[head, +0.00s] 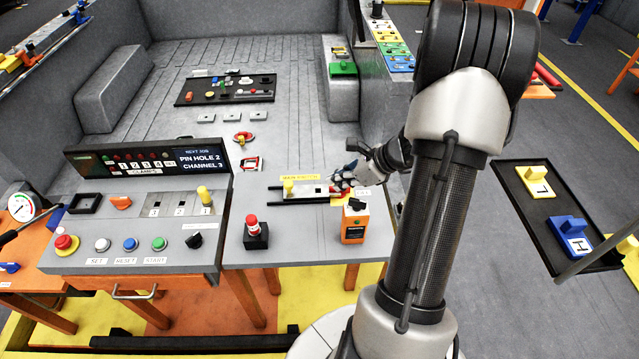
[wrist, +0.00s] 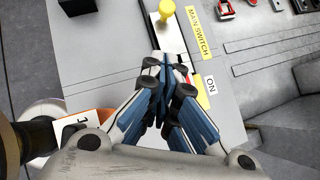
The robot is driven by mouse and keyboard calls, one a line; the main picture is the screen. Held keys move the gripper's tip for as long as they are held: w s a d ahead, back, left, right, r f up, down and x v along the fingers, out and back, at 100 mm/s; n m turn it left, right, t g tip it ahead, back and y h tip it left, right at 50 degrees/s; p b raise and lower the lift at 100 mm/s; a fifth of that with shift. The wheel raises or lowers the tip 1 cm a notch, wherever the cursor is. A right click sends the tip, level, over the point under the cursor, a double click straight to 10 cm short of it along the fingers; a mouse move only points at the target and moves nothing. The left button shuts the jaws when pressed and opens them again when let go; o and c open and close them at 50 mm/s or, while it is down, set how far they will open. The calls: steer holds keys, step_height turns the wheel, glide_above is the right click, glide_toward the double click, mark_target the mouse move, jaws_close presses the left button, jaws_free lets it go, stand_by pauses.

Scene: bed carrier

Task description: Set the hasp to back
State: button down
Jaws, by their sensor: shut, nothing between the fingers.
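No part is labelled as the hasp, and I cannot tell for sure which one it is. The main switch is a pale plate (head: 305,191) with a yellow knob (head: 288,187) at its left end. In the wrist view the yellow knob (wrist: 167,10) stands ahead of my fingertips, beside the MAIN SWITCH label (wrist: 199,30). My gripper (head: 338,183) is shut and empty over the right end of the plate. In the wrist view my gripper (wrist: 168,62) hides that end, next to the ON label (wrist: 211,85). Contact with the plate cannot be told.
An orange box (head: 354,224) with a black knob stands just in front of my gripper. A red button on a black block (head: 256,237) stands to the left. The control panel (head: 130,235) lies farther left. Small red parts (head: 243,137) lie behind the switch.

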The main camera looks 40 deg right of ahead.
steer(key=b, duration=0.3)
glide_toward(305, 197)
steer(key=x, duration=0.3)
steer(key=shift+a, duration=0.1)
steer(key=w, duration=0.1)
steer(key=w+a, duration=0.1)
steer(key=w, duration=0.1)
steer(key=shift+w+a+f+b, duration=0.1)
steer(key=shift+a+f+b, duration=0.15)
steer(key=shift+f+b, duration=0.1)
steer(key=shift+w+a, duration=0.2)
steer(key=shift+w, duration=0.25)
steer(key=w+a, duration=0.1)
steer(key=w+a+b, duration=0.1)
steer(key=a, duration=0.1)
steer(key=w+a, duration=0.2)
steer(key=shift+a, duration=0.2)
steer(key=shift+d, duration=0.1)
